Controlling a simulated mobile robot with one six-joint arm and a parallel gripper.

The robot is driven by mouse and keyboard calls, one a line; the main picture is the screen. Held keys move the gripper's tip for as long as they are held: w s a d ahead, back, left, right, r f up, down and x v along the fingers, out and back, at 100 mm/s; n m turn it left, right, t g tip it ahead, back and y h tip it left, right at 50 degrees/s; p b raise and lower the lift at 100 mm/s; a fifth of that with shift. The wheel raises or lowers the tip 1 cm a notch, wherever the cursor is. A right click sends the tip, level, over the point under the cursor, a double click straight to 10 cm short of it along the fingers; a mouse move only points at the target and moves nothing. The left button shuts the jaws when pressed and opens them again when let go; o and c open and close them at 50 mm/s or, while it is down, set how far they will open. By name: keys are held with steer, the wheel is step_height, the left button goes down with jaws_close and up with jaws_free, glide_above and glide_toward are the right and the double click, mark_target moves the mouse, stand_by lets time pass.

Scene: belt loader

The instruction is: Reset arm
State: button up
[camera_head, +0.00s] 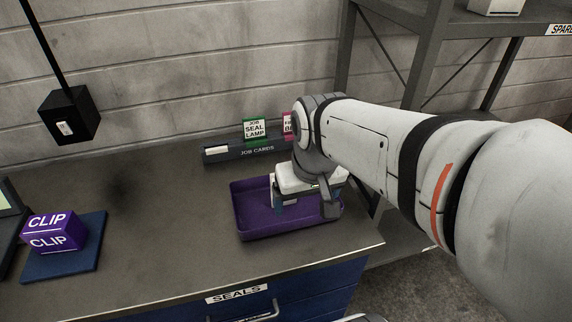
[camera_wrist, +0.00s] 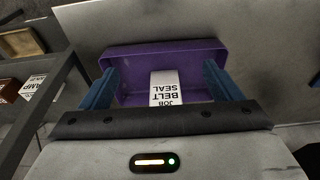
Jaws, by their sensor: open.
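My gripper (camera_head: 300,202) is over the purple tray (camera_head: 262,228) on the workbench, with my arm reaching in from the right. In the wrist view, its two blue fingers (camera_wrist: 161,74) stand wide apart with the tray (camera_wrist: 150,52) beyond them. A white card (camera_wrist: 166,88) reading "JOB SEAL BELT" lies in the tray, between the fingers in the picture. The fingers appear clear of the card. Its lower end is hidden by the gripper's dark crossbar. In the head view, my gripper and wrist hide much of the tray's inside.
A dark job-card rack (camera_head: 240,152) behind the tray holds a green-topped "JOB SEAL LAMP" card (camera_head: 255,129) and a pink card (camera_head: 288,124). A purple CLIP box (camera_head: 54,232) sits on a blue mat (camera_head: 85,262) at left. A metal shelf (camera_head: 420,50) stands right. Bench between mat and tray is clear.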

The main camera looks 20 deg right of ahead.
steer(key=shift+s+f, duration=0.3)
steer(key=shift+s, duration=0.3)
steer(key=shift+s+f, duration=0.3)
steer(key=shift+s, duration=0.25)
